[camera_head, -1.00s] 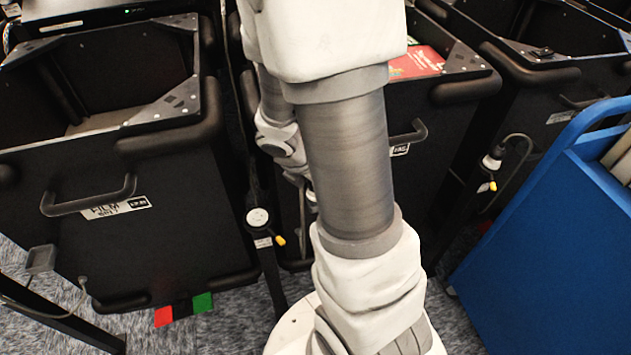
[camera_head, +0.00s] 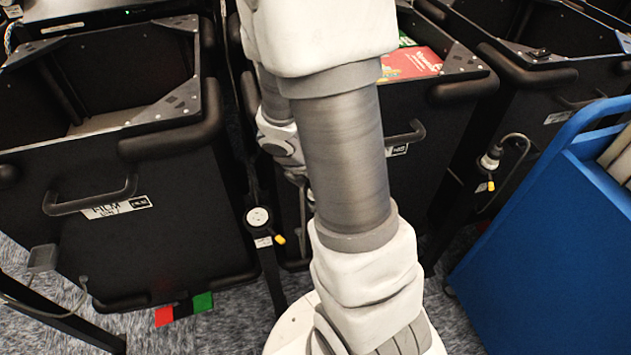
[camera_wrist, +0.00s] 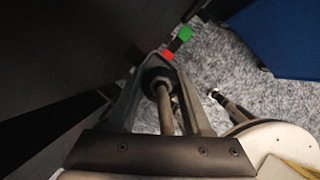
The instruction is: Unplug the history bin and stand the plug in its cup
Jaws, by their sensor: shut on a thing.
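My gripper (camera_wrist: 160,78) shows in the wrist view, shut on a dark round plug (camera_wrist: 157,82) with a thick grey cable running back between the fingers. In the head view my arm hides the gripper and the plug. The middle black bin (camera_head: 430,150) stands behind my arm with a red book in it; its label (camera_head: 397,150) is partly covered and unreadable, so I cannot tell if it is the history bin. A round white-faced socket (camera_head: 258,217) with a yellow tag sits on a dark post left of my arm, with no plug in it. I cannot make out the cup.
A black bin (camera_head: 150,235) labelled "FILM" stands left, and another black bin (camera_head: 545,75) stands right. A plug with a looped cable (camera_head: 491,160) is at a post on the right. A blue cart (camera_head: 560,240) fills the lower right. Carpet (camera_wrist: 225,65) lies open below the gripper.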

